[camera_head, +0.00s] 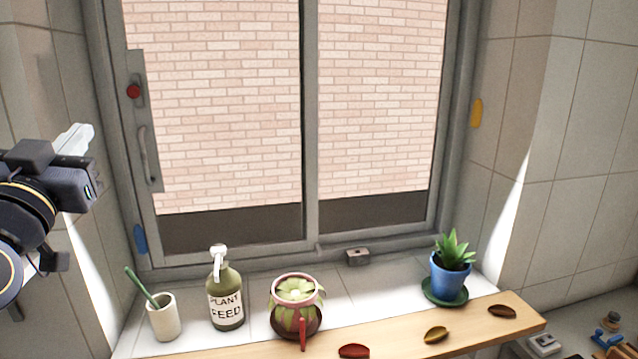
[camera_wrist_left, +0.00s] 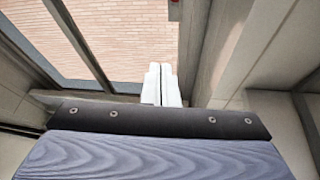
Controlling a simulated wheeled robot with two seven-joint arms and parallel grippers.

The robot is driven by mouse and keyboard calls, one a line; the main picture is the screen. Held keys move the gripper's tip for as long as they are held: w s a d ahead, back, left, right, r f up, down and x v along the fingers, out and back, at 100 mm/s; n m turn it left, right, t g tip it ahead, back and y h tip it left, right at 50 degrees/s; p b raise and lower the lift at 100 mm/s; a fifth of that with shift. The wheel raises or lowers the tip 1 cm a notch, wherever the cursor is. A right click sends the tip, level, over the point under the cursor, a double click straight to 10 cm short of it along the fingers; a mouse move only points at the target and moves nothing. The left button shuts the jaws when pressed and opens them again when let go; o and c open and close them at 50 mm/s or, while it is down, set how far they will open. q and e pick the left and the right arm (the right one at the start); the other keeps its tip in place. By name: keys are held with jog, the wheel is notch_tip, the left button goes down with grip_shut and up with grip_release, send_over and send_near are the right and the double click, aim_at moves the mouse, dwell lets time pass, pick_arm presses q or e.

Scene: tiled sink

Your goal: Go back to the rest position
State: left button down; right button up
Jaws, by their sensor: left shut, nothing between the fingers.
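My left gripper (camera_head: 76,138) is at the left side of the head view, raised in front of the tiled wall beside the window. It is apart from the sill and everything on it. In the left wrist view its two pale fingers (camera_wrist_left: 161,84) are together with nothing between them. My right gripper is in neither view.
A window (camera_head: 305,120) with a red knob (camera_head: 133,91) and a handle (camera_head: 147,156) fills the back. Along the sill stand a cup (camera_head: 163,318), a plant feed bottle (camera_head: 226,300), a patterned pot (camera_head: 292,318) and a blue potted plant (camera_head: 449,282). Leaves lie on the wooden ledge (camera_head: 392,334).

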pick_arm(q)
jog(key=s+d+f+g+h, duration=0.2)
jog(key=s+d+f+g, duration=0.15)
jog(key=f, duration=0.65)
jog(key=s+d+f+n+g+h, duration=0.15)
jog(key=s+f+g, duration=0.25)
jog(key=f, duration=0.7)
jog(key=s+d+f+g+h, duration=0.2)
jog(key=s+d+f+g, duration=0.15)
jog(key=f, duration=0.65)
jog(key=s+d+f+n+g, duration=0.1)
jog(key=s+d+f+g, duration=0.1)
jog(key=s+f+g, duration=0.3)
jog(key=s+f, duration=0.4)
jog(key=f, duration=0.1)
jog(key=shift+s+d+g, duration=0.15)
jog(key=shift+g, duration=0.15)
